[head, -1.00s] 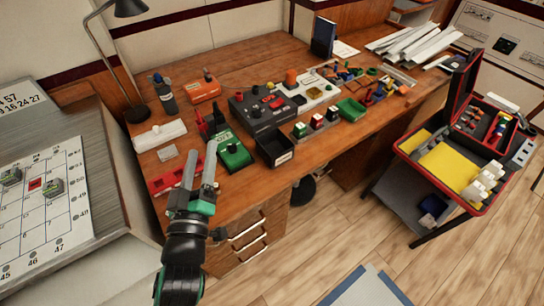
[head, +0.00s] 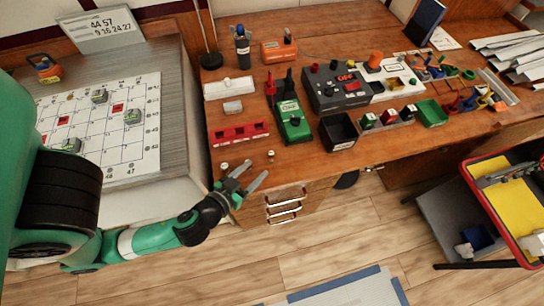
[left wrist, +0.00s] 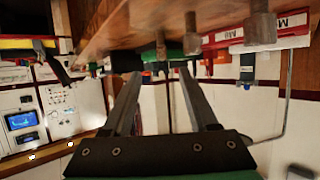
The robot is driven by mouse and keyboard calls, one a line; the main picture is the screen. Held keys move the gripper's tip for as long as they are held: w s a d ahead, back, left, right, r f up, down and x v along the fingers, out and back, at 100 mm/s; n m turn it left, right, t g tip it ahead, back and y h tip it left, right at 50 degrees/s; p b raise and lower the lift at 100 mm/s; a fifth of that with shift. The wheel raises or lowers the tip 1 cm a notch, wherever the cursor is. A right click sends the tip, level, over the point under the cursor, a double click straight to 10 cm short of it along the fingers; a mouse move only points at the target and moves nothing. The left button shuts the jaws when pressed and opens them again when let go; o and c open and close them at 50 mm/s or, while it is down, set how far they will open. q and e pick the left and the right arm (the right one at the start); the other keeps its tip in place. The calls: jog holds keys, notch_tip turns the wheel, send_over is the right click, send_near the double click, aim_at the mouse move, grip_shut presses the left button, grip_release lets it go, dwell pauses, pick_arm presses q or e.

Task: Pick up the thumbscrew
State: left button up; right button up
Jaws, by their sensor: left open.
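Two small upright pieces stand near the front left edge of the desk: a knobbed piece (head: 271,155) and a pale-topped piece (head: 223,167). Either could be the thumbscrew; they are too small to tell. My left gripper (head: 257,169) is open and empty at the desk's front edge, between and just in front of them. The left wrist view is upside down. It shows my open fingers (left wrist: 158,78), a large grey metal stub (left wrist: 260,27) and a smaller grey stub (left wrist: 191,34) on the desk beyond them. My right gripper is not clearly seen.
A red rack (head: 240,134), a green device (head: 292,122) and a black bin (head: 338,131) stand behind the gripper on the desk (head: 310,163). A calendar board (head: 98,130) lies at left. A cart with a yellow mat (head: 500,212) is at right.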

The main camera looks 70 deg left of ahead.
aim_at(271, 153)
pick_arm(q)
jog(key=p+x, duration=0.1)
jog(key=x, duration=0.3)
jog(key=shift+w+a+r, duration=0.1)
jog(key=shift+w+a, duration=0.05)
jog(key=shift+a, duration=0.05)
jog(key=shift+p+x, duration=0.4)
jog(key=shift+x, duration=2.65)
pick_arm(e)
jog(key=shift+r, duration=0.35)
pick_arm(q)
jog(key=shift+c, duration=0.2)
grip_shut()
